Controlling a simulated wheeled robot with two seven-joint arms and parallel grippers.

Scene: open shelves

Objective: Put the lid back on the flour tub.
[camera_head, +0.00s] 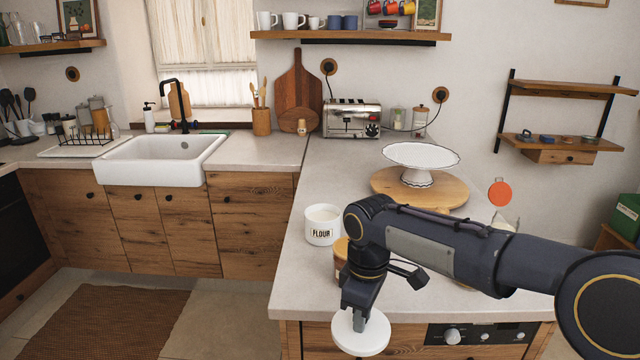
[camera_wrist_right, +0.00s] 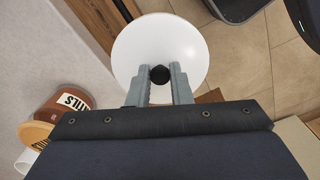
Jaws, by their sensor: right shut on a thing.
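The white flour tub (camera_head: 322,226) stands upright and uncovered on the counter, with pale flour showing inside and "FLOUR" on its front. My right gripper (camera_head: 358,318) is shut on the dark knob of a round white lid (camera_head: 362,336). It holds the lid low at the counter's front edge, to the right of and nearer than the tub. In the right wrist view the lid (camera_wrist_right: 183,50) shows beyond the fingers (camera_wrist_right: 160,78), with the black knob between them. My left gripper is not in view.
A brown jar with a wooden lid (camera_wrist_right: 68,102) stands on the counter near my right arm, which partly hides it in the head view. A white cake stand (camera_head: 420,157) on a round wooden board (camera_head: 390,185) is behind. Counter left of the board is clear.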

